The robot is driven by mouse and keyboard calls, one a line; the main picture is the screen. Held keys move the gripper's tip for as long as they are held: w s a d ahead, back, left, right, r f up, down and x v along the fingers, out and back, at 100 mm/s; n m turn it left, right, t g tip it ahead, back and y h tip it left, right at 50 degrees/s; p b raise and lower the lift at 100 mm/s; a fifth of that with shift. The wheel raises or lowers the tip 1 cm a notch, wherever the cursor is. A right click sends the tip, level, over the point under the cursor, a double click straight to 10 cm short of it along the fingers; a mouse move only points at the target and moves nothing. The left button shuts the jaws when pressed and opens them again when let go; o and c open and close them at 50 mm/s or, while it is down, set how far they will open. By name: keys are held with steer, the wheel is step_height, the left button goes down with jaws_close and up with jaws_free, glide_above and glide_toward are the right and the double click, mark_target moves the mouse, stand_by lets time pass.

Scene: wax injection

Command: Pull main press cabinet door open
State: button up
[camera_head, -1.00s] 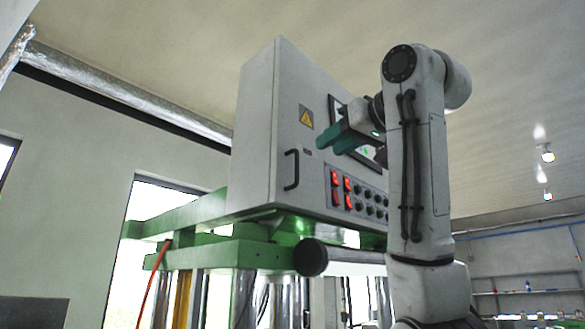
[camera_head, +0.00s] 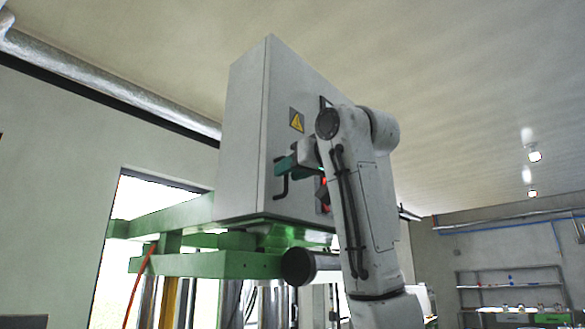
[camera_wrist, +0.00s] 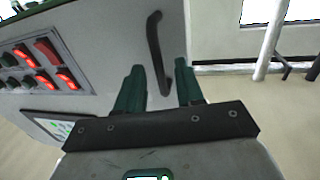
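The main press cabinet (camera_head: 240,135) is a light grey box on a green frame. Its door (camera_head: 283,85) looks shut and bears a yellow warning sign (camera_head: 297,120). The black door handle (camera_head: 280,192) is near the door's lower left edge, partly hidden by my gripper (camera_head: 286,165). In the wrist view, the black handle (camera_wrist: 155,40) appears between the two teal fingers of my gripper (camera_wrist: 159,68). The fingers are apart, one on each side of the handle. I cannot tell whether either finger touches it.
Red lit switches (camera_wrist: 62,78) and a small screen (camera_wrist: 50,122) are on the panel. The green frame (camera_head: 185,262) and a dark-ended roller (camera_head: 300,266) lie below the cabinet. A shelf rack (camera_head: 510,288) stands far right. An orange hose (camera_head: 138,290) hangs at left.

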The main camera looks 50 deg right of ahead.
steer(key=shift+c, duration=0.5)
jaws_close()
stand_by(0.8)
